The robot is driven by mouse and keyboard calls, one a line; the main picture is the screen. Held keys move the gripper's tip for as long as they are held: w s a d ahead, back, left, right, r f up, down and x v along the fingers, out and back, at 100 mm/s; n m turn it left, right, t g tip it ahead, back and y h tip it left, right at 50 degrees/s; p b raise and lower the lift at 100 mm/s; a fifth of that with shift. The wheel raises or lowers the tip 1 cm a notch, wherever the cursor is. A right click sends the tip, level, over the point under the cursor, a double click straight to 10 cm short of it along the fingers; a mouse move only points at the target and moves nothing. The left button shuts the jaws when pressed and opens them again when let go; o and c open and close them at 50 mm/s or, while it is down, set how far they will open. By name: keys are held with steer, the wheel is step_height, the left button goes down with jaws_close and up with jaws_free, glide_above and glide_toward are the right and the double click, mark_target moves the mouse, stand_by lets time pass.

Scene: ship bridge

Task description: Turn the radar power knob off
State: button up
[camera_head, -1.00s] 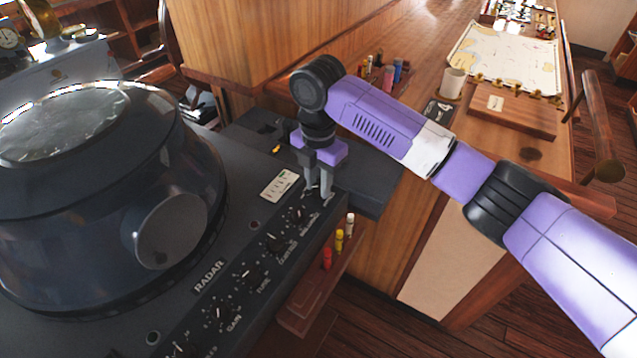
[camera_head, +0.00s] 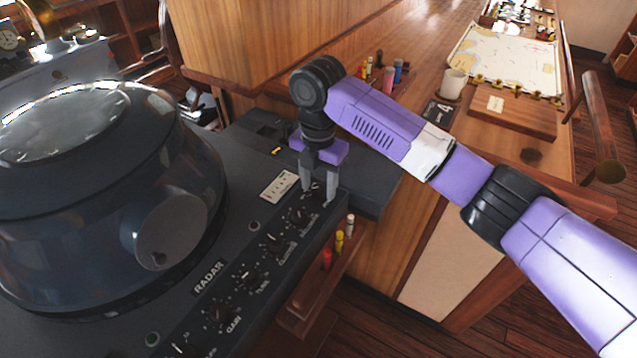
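The radar console (camera_head: 222,243) is a dark unit marked RADAR, with a row of small black knobs along its sloping front edge. My gripper (camera_head: 317,194) points down at the far end of that row. Its two grey fingers are spread apart, one on each side of the farthest knob (camera_head: 315,187), which is partly hidden between them. Nearer knobs include one by CLUTTER (camera_head: 272,243), one by TUNE (camera_head: 247,274) and one by GAIN (camera_head: 217,309). The nearest knob (camera_head: 183,350) is cut by the bottom edge. I cannot read which label says power.
The large round radar hood (camera_head: 100,190) fills the left. Red, yellow and white markers (camera_head: 339,240) stand on a wooden ledge below the panel. A wooden counter behind my arm holds a mug (camera_head: 453,84) and a chart (camera_head: 505,55). A wooden cabinet rises behind my gripper.

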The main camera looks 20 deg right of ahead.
mark_target(318, 187)
steer(key=shift+r, duration=0.1)
step_height(318, 187, up, 8)
steer(key=shift+f+b, duration=0.2)
steer(key=shift+b, duration=0.6)
